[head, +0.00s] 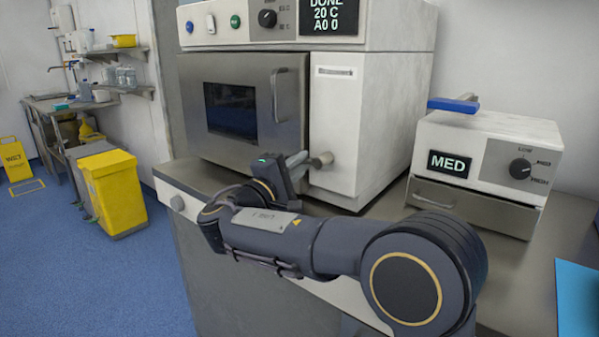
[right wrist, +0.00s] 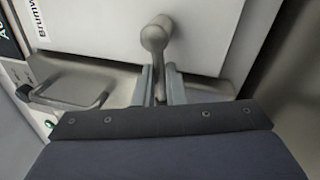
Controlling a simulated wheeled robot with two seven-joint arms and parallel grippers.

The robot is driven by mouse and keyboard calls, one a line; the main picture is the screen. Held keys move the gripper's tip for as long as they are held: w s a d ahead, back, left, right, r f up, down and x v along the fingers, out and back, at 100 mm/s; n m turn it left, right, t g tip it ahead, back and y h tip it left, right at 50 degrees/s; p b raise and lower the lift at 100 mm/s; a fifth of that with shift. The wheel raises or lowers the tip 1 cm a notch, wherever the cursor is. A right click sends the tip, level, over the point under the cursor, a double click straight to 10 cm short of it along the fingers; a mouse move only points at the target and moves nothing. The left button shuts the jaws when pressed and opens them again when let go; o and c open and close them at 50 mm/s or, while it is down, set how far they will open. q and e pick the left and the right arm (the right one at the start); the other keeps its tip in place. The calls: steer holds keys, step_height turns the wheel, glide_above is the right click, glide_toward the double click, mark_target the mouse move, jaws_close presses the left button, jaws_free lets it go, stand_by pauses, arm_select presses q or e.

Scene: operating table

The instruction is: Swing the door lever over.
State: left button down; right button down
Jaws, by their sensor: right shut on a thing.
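The door lever (head: 320,160) is a grey metal arm with a rounded pivot, on the front of the white side panel of the steriliser (head: 365,105). In the right wrist view the lever (right wrist: 155,40) runs from its round pivot down between my fingers. My right gripper (right wrist: 158,85) is shut on the lever, with one finger on each side. In the head view my right wrist hides most of the fingers. The steriliser's steel door (head: 250,105), with a dark window and a vertical handle, looks closed. My left gripper is not in view.
A smaller white unit (head: 490,150) reading MED stands at the right, with a blue item (head: 453,105) on top. A blue sheet (head: 577,295) lies at the counter's right.

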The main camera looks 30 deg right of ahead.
stand_by(0.4)
steer(key=c, duration=1.5)
jaws_free()
steer(key=v, duration=0.8)
steer(key=shift+p, duration=0.3)
